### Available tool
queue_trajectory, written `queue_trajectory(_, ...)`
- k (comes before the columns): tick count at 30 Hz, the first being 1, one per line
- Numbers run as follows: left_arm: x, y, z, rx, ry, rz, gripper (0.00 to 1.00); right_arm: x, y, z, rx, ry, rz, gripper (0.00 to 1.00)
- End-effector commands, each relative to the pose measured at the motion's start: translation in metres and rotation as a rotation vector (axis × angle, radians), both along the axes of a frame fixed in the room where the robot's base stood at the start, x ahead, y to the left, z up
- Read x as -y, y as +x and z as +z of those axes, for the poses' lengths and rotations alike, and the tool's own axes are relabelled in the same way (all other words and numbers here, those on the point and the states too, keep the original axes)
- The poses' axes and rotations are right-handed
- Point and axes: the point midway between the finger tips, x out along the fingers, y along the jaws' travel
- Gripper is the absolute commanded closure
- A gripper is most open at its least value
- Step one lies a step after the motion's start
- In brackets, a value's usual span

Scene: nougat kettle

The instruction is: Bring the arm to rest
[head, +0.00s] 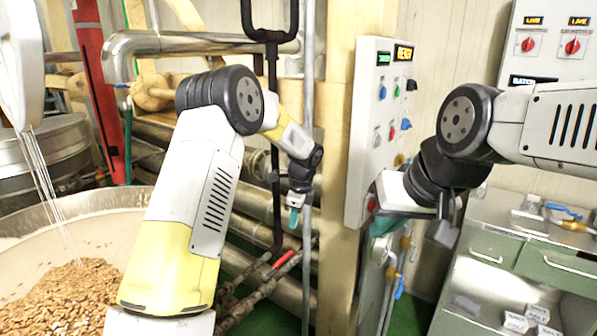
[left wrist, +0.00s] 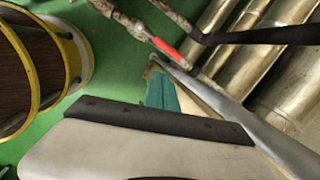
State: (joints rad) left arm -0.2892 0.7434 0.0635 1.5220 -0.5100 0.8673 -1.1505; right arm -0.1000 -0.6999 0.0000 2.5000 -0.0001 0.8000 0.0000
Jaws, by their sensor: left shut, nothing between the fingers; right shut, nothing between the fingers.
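My left arm rises from the bottom of the head view, bends at a dark joint and reaches to the right. My left gripper (head: 294,217) hangs from it with its teal fingertips down, shut and empty, in front of the pipes. In the left wrist view, the teal fingers (left wrist: 161,93) show above the green floor. My right arm comes in from the right. My right gripper (head: 384,222), also teal, is shut, partly hidden behind its wrist, just below the control panel (head: 366,165).
A large kettle (head: 35,222) holding nuts stands at the left. A vertical pipe (head: 308,110) runs close to my left gripper. Brass pipes (head: 240,200) lie behind it. A green drawer cabinet (head: 521,262) with salt boxes stands at the right. A second panel (head: 548,48) hangs above.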

Motion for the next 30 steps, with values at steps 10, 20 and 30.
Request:
queue_trajectory(10, -0.072, -0.096, 0.148, 0.139, -0.247, 0.569, 1.0, 0.0, 0.0, 0.0, 0.0, 0.0, 0.0, 1.0)
queue_trajectory(20, -0.117, -0.223, 0.216, 0.216, -0.527, 1.096, 1.0, 0.0, 0.0, 0.0, 0.0, 0.0, 0.0, 1.0)
queue_trajectory(30, -0.131, -0.33, 0.22, 0.222, -0.806, 1.534, 1.0, 0.0, 0.0, 0.0, 0.0, 0.0, 0.0, 1.0)
